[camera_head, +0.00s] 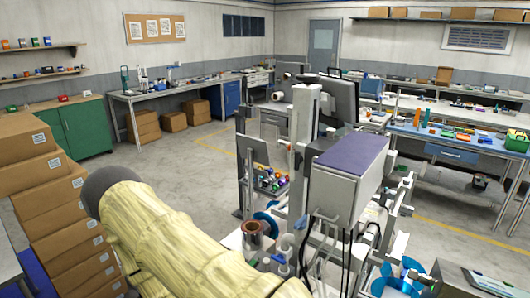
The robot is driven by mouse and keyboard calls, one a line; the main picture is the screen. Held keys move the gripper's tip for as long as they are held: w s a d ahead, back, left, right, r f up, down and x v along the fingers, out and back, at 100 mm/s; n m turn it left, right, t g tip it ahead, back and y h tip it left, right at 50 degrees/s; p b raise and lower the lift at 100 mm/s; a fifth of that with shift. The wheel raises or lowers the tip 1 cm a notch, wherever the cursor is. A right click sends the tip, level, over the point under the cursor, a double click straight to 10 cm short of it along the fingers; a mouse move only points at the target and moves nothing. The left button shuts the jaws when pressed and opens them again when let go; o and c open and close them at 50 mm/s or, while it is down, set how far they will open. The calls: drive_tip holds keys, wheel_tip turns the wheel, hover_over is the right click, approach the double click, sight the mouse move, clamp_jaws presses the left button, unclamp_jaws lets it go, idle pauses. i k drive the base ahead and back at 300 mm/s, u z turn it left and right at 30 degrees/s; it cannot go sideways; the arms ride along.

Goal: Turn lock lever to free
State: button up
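A machine with a white upright frame (301,140) and a grey box with a purple top (345,180) stands in front of me. Blue reels show at its base, one at the left (268,222) and one at the lower right (402,270). A copper-brown cylinder (252,234) stands by the left reel. I cannot make out a lock lever among the small parts. My arm, in a pale yellow sleeve with a dark rounded end, crosses the lower left. My gripper does not show.
Stacked cardboard boxes (45,190) stand at the left near a green cabinet (80,130). Workbenches line the back, and a bench with a blue top (450,138) stands at the right. Open floor (185,165) lies between the boxes and the machine. Black cables hang below the grey box.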

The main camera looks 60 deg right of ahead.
sight(298, 158)
drive_tip(key=i, duration=1.75)
drive_tip(key=z, duration=2.5)
